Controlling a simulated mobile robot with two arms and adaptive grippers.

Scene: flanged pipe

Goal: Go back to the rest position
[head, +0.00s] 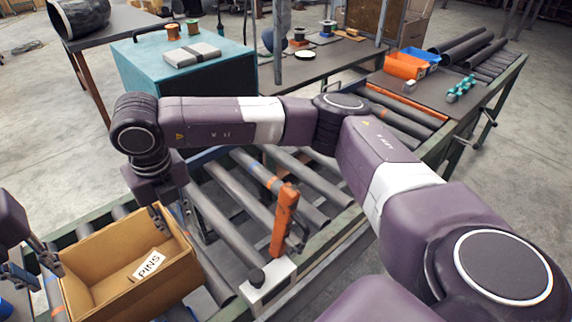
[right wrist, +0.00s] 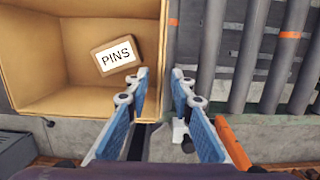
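My right gripper (head: 172,218) hangs over the right rim of an open cardboard box (head: 80,265) in the head view. My left gripper (head: 48,276) is at the left edge of the head view, beside the box's left wall. Its fingers are apart and nothing shows between them; part of it is cut off. A small carton labelled PINS (right wrist: 116,55) lies inside the box, and its label also shows in the head view (head: 148,265).
The box sits on a roller conveyor (head: 230,225). An orange-handled tool on a pale block (head: 268,285) stands right of the box. A teal cabinet (head: 185,85) and a table with an orange bin (head: 404,66) and dark pipes are farther back.

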